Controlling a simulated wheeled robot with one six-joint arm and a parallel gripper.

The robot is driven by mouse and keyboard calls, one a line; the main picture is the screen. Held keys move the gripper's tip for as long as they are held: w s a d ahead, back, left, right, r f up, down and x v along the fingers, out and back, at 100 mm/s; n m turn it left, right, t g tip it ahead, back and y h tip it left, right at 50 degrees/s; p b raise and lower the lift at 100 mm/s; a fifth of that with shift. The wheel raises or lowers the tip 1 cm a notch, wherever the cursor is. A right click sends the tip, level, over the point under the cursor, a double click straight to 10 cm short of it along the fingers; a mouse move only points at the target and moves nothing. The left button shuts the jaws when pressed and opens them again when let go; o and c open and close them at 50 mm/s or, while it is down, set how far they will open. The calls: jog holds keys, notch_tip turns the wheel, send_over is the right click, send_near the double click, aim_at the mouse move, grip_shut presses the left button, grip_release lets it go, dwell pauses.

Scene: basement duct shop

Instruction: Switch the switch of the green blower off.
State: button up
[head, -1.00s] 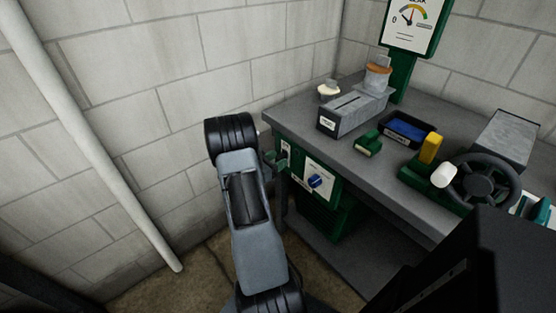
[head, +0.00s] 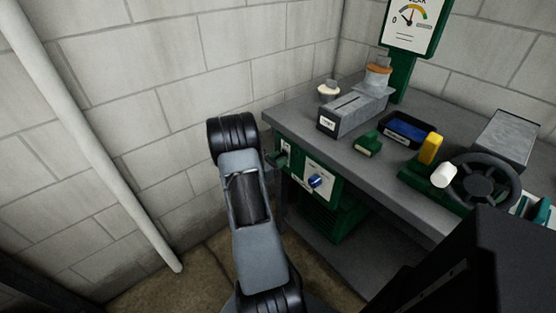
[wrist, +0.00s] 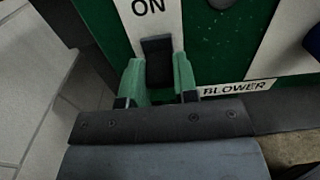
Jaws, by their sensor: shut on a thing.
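The green blower (head: 336,215) stands under the bench's near left end; its front shows close up in the wrist view (wrist: 220,35), with a "BLOWER" label (wrist: 237,88). Its black switch lever (wrist: 157,50) sits on a white plate (wrist: 167,20) marked "ON" above the lever. My gripper (wrist: 158,75) has its two green fingers on either side of the lever and is shut on it. In the head view my gripper (head: 280,158) is at the left of the blower's front, partly hidden by my arm. The lower part of the plate is hidden behind my gripper.
A blue knob (head: 315,181) on a white plate is right of the switch. The grey bench (head: 300,128) holds a grey metal box, a black tray (head: 408,129) and a black handwheel (head: 482,181). A block wall and a white pipe (head: 95,140) are at left.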

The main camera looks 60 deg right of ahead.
jog(key=shift+f+h+b, duration=0.3)
jog(key=shift+f+b, duration=0.15)
jog(key=shift+b, duration=0.55)
jog(key=shift+d+r+g+h+b, duration=0.1)
jog(key=shift+r+g+h+b, duration=0.05)
jog(key=shift+g+h+b, duration=0.25)
jog(key=shift+r, duration=0.1)
jog(key=o, duration=0.9)
jog(key=v, duration=1.4)
jog(key=shift+s, duration=0.1)
